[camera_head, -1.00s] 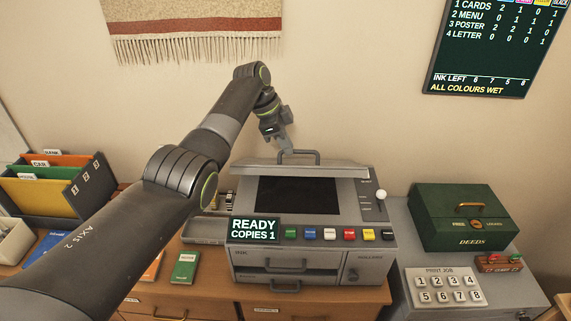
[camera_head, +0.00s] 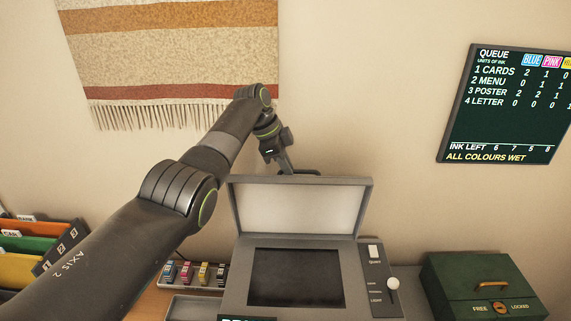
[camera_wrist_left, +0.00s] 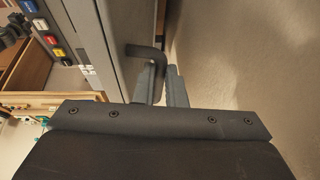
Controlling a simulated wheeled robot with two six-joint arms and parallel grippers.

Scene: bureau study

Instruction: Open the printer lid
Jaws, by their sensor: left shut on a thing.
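The printer (camera_head: 297,277) stands on the desk with its lid (camera_head: 298,208) raised steeply, showing a pale underside and leaving the dark glass (camera_head: 296,276) uncovered. The lid's dark handle (camera_head: 306,172) is at its top edge. My left gripper (camera_head: 286,168) is at the handle, shut on it. In the left wrist view the handle (camera_wrist_left: 143,50) shows at the fingers of the gripper (camera_wrist_left: 162,80). My right gripper is in neither view.
Ink cartridges (camera_head: 195,272) stand in a row left of the printer. A green deeds box (camera_head: 480,285) is to the right. File folders (camera_head: 35,243) are at the far left. A queue board (camera_head: 508,105) and a fringed hanging (camera_head: 172,60) are on the wall.

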